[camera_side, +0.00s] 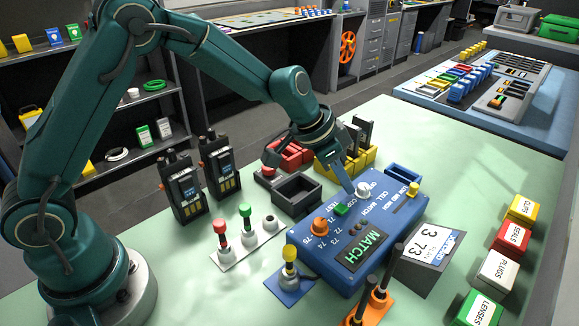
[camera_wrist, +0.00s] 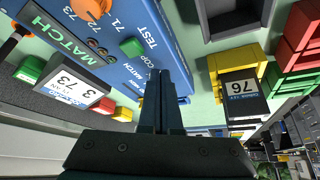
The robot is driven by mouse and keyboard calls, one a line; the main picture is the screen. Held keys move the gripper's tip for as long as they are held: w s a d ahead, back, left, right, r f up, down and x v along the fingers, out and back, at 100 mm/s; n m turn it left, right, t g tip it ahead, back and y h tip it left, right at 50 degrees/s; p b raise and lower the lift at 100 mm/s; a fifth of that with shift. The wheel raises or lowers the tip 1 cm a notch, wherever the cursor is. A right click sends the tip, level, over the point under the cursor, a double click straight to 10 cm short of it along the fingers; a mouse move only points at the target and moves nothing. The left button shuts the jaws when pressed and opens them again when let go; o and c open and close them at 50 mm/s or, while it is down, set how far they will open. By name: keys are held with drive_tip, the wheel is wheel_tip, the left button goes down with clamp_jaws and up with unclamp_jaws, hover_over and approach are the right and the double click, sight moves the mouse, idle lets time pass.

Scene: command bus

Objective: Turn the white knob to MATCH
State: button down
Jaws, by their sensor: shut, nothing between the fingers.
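The blue control box (camera_side: 345,262) stands on the pale green table. Its white knob (camera_side: 363,188) is near the back edge of its top, beside small white lettering; I cannot tell where the knob points. My gripper (camera_side: 350,190) is shut and empty, its tips just left of the white knob; I cannot tell whether they touch. In the wrist view the shut fingers (camera_wrist: 160,78) reach over the box's edge, and the knob does not show there. A screen on the box reads MATCH in green (camera_side: 364,250).
An orange knob (camera_side: 320,226), a green button (camera_side: 341,209) and a yellow-handled slider (camera_side: 413,189) are also on the box. A grey tray (camera_side: 296,193) and yellow bin (camera_side: 345,158) stand close behind. A sign reading 3 73 (camera_side: 432,246) stands to the right.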

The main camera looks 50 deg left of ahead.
drive_tip(key=shift+r, duration=2.8)
drive_tip(key=s+a+r+n+t, duration=0.15)
drive_tip(key=s+a+r, duration=0.25)
drive_tip(key=s+r, duration=0.65)
drive_tip(key=s+a+f+n+y, duration=0.1)
drive_tip(key=s+a+f+n, duration=0.1)
drive_tip(key=s, duration=0.5)
drive_tip(key=s+a+f+n+y, duration=0.1)
drive_tip(key=s+a+f+n, duration=0.1)
drive_tip(key=s+f, duration=0.2)
drive_tip(key=s+g, duration=0.1)
drive_tip(key=s, duration=0.2)
drive_tip(key=shift+s+a+y, duration=0.15)
drive_tip(key=shift+a+y, duration=0.2)
drive_tip(key=shift+y, duration=0.05)
